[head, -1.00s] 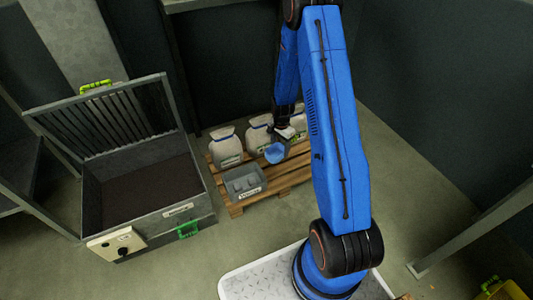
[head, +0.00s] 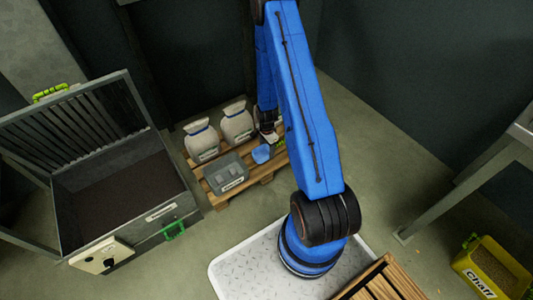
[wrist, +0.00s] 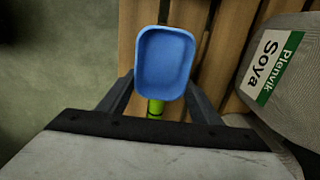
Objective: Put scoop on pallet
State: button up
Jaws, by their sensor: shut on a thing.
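The scoop has a blue pan and a green handle. In the head view the scoop (head: 261,154) is at the right part of the wooden pallet (head: 264,174). In the wrist view the scoop (wrist: 165,65) shows its pan over the pallet slats (wrist: 215,60), with its green handle between my fingers. My gripper (wrist: 157,110) is shut on the scoop's handle. In the head view my gripper (head: 270,136) is beside the sacks. Whether the scoop touches the slats I cannot tell.
Sacks (head: 201,142) stand along the pallet's back; one labelled Soya (wrist: 285,75) is close right of my gripper. A grey bin (head: 226,175) sits on the pallet's front. A large open-lidded box (head: 180,212) stands left. A yellow Chaff bin (head: 480,268) is at the lower right.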

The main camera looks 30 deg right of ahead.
aim_at(267, 153)
jog(key=shift+f, duration=1.65)
jog(key=o, duration=1.1)
jog(key=shift+f, duration=0.1)
jog(key=shift+o, duration=0.2)
